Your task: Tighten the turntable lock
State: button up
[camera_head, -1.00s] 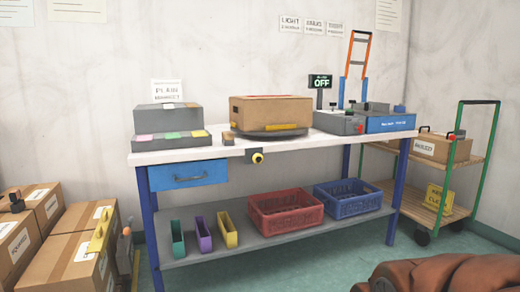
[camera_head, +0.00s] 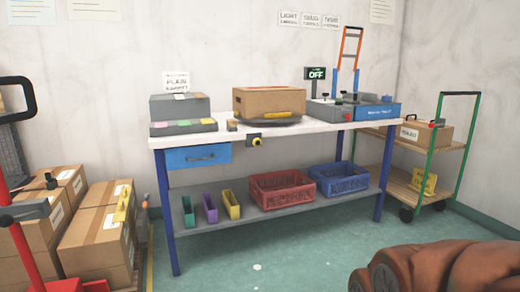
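The turntable (camera_head: 268,121) is a dark disc on the white workbench top (camera_head: 330,125). A yellow round knob (camera_head: 257,141) on a dark bracket is at the front edge of the bench, just below the turntable. I cannot tell whether this knob is the turntable lock, or how tight it is. My gripper does not show in the head view.
A blue drawer (camera_head: 197,156) hangs under the bench at left. Red (camera_head: 282,189) and blue (camera_head: 340,178) crates stand on the lower shelf. Cartons (camera_head: 100,235) and a red trolley (camera_head: 28,235) are at left, a green-handled cart (camera_head: 420,185) at right. Floor before the bench is clear.

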aim_at(257, 142)
jog(key=u, duration=0.95)
jog(key=i, duration=0.85)
jog(key=u, duration=0.2)
